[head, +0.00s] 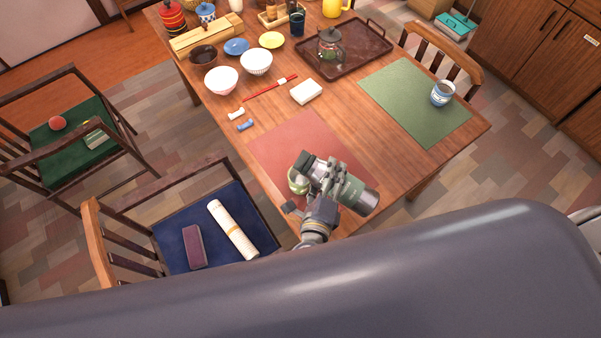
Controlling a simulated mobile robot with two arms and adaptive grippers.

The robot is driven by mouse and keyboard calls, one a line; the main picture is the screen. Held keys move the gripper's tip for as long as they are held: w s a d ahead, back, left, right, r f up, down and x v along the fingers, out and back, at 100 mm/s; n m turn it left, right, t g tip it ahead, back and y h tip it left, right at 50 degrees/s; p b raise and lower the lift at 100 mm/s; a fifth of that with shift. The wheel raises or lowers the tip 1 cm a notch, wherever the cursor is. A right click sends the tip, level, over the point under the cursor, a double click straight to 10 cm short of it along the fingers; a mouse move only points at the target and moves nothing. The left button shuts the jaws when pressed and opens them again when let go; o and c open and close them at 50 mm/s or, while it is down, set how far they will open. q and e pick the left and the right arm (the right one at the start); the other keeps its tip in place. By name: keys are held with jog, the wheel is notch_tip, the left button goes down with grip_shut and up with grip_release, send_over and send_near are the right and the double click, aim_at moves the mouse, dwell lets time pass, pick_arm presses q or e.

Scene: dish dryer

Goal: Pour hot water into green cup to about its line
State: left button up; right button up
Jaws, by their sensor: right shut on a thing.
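The green cup (297,184) is pale green and sits at the lower left part of the red placemat, partly hidden by my right gripper. My right gripper (322,168) is above the red mat, just right of the cup. It is shut on a green and grey cylindrical flask (358,194), which lies tilted across it with its wide grey end to the lower right. The flask's mouth, the cup's water level and its line cannot be made out, and no stream of water shows. My left gripper is not in view.
The red placemat (290,142) and the green placemat (425,95) lie on the table. A blue-and-white cup (442,93) stands on the green one. A brown tray (372,47) holds a glass teapot (330,46). Bowls (221,81) and red chopsticks (268,88) lie farther back.

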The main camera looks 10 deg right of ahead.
jog(key=shift+w+a+r+n+p, duration=0.3)
jog(key=shift+r+n+p, duration=0.1)
jog(key=shift+p, duration=0.8)
dwell(1.0)
jog(key=shift+f, duration=0.15)
